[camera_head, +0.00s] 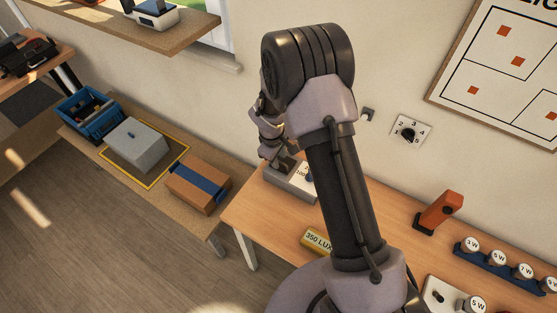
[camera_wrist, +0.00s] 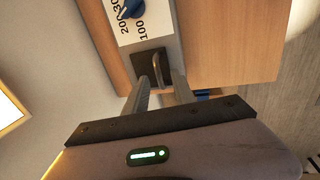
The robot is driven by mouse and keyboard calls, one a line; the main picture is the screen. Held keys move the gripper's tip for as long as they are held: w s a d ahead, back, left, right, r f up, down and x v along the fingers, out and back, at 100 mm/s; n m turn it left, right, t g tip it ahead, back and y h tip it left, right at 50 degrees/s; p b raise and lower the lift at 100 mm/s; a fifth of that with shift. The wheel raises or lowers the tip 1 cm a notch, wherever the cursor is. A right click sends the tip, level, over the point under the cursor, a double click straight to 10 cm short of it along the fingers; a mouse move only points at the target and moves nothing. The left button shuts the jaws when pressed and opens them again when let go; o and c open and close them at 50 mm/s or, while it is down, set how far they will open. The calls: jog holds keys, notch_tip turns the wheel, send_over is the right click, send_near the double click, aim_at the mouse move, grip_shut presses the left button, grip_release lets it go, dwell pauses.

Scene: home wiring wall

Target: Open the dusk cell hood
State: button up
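The dusk cell unit is a grey box (camera_head: 289,184) at the left part of the wooden bench, partly hidden behind my arm. In the wrist view its white scale plate (camera_wrist: 128,24) has a blue knob (camera_wrist: 131,8) and numbers including 100. Below the scale sits a dark square piece with a raised upright tab (camera_wrist: 157,68); it looks like the hood, lying closed over its spot. My gripper (camera_wrist: 161,79) is over it, its two fingers apart on either side of the tab. I cannot tell whether either finger touches it. In the head view my gripper (camera_head: 277,152) is above the box.
A yellow 350 LUX block (camera_head: 318,240) lies on the bench near my arm. An orange stand (camera_head: 438,213) and a blue rack of bulbs (camera_head: 498,263) are to the right. A rotary dial (camera_head: 409,132) is on the wall. A lower shelf holds a cardboard box (camera_head: 198,187).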

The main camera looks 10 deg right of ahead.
jog(key=shift+w+d+f, duration=0.1)
jog(key=shift+w+f, duration=0.15)
jog(key=shift+f, duration=0.4)
jog(key=shift+s, duration=0.1)
jog(key=shift+c, duration=0.4)
grip_shut()
dwell(0.5)
